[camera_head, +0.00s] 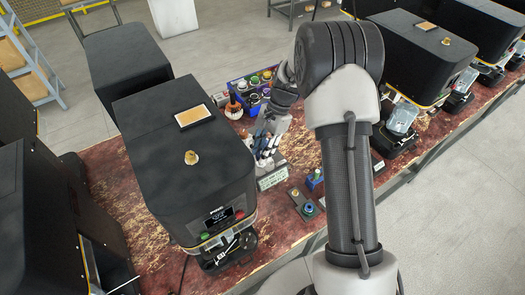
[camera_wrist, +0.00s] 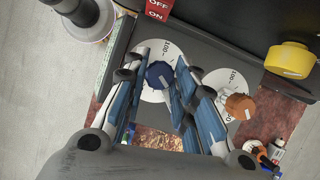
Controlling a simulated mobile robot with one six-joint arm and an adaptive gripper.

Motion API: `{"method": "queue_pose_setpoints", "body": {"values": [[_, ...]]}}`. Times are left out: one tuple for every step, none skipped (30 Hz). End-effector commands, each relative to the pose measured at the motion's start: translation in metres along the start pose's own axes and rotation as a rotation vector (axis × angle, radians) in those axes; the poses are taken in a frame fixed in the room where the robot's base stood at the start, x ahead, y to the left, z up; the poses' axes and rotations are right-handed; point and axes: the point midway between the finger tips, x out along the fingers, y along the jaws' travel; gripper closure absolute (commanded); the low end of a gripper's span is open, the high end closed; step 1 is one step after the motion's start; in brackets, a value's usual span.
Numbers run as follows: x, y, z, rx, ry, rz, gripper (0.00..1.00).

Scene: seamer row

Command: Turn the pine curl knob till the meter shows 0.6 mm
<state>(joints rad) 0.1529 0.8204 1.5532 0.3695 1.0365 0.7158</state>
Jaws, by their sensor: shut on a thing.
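In the wrist view a dark blue knob (camera_wrist: 160,74) stands on a white dial marked with numbers. My gripper (camera_wrist: 163,70) has its two blue-and-grey fingers on either side of this knob and is shut on it. An orange knob (camera_wrist: 240,106) on a second white dial (camera_wrist: 222,82) sits to the right, clear of the fingers. No readable name marks either knob as pine curl. In the head view my gripper (camera_head: 268,145) is small and partly behind my arm.
A red OFF/ON plate (camera_wrist: 157,9) and a yellow cylinder (camera_wrist: 290,58) flank the dials. In the head view a small sign (camera_head: 272,179) and coloured items (camera_head: 308,208) stand on the worn red bench (camera_head: 150,235). Black machines (camera_head: 185,150) line the row.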

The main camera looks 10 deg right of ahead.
Motion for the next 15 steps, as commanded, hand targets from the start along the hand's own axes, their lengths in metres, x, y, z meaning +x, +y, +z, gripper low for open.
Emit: {"method": "queue_pose_setpoints", "body": {"values": [[0.0008, -0.0016, 0.0004, -0.042, 0.000, 0.016, 0.98], [0.0008, -0.0016, 0.0003, -0.069, 0.000, 0.028, 0.98], [0.0007, -0.0019, 0.0004, -0.103, 0.000, 0.042, 0.98], [0.0008, -0.0021, 0.0004, -0.128, 0.000, 0.052, 0.98], [0.0010, -0.0019, 0.0002, -0.152, 0.000, 0.063, 0.98], [0.0009, -0.0021, 0.0003, -0.185, 0.000, 0.076, 0.98], [0.0009, -0.0025, 0.0003, -0.208, 0.000, 0.085, 0.98], [0.0009, -0.0024, 0.0005, -0.231, 0.000, 0.095, 0.98], [0.0007, -0.0027, 0.0007, -0.262, 0.000, 0.108, 0.98], [0.0006, -0.0031, 0.0008, -0.282, 0.001, 0.116, 0.98], [0.0007, -0.0031, 0.0009, -0.303, 0.000, 0.124, 0.98], [0.0007, -0.0028, 0.0009, -0.328, 0.000, 0.136, 0.98], [0.0006, -0.0030, 0.0008, -0.347, 0.000, 0.143, 0.98], [0.0006, -0.0033, 0.0008, -0.364, 0.000, 0.149, 0.98], [0.0007, -0.0032, 0.0009, -0.384, 0.000, 0.158, 0.98]]}}
